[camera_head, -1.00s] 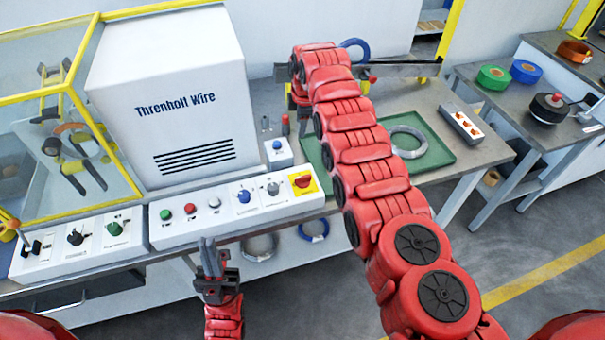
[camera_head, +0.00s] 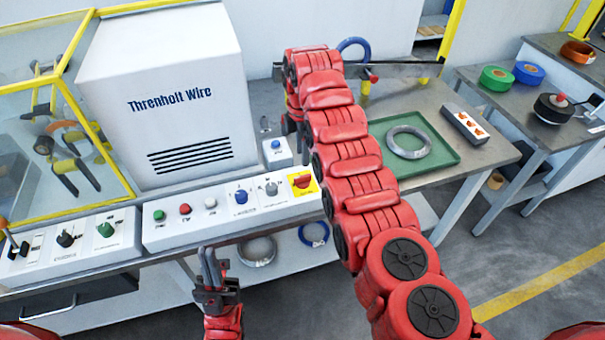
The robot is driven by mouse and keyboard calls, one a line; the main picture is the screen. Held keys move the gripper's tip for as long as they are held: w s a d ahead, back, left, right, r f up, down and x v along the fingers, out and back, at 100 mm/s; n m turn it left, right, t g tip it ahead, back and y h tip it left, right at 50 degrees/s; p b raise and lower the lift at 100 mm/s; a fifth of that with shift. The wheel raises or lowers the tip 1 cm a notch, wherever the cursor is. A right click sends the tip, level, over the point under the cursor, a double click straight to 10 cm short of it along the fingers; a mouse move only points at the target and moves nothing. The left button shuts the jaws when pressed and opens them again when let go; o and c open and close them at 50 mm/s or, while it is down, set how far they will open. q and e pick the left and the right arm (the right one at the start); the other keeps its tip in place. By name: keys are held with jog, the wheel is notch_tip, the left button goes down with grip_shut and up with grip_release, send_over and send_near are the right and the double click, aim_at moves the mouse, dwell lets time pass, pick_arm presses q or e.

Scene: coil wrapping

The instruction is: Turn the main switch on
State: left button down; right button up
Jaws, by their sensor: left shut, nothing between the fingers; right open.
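The main switch appears to be the red rotary knob on a yellow plate (camera_head: 303,182), at the right end of the long white control panel (camera_head: 180,236). My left gripper (camera_head: 209,262) is shut and empty, upright in front of the panel's front edge and apart from the switch, to its lower left. My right arm reaches up across the picture, just right of the switch. My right gripper (camera_head: 296,130) is mostly hidden behind the arm near the back of the bench; only dark parts show. It is open, above and apart from the switch.
The panel also holds a green button (camera_head: 159,215), a red button (camera_head: 185,209) and a blue knob (camera_head: 241,197). A green tray (camera_head: 440,162) with a wire coil (camera_head: 408,142) lies right of my arm.

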aim_at(303, 176)
notch_tip(303, 176, down, 8)
jog(key=shift+f+p, duration=0.2)
jog(key=shift+p, duration=0.25)
grip_shut()
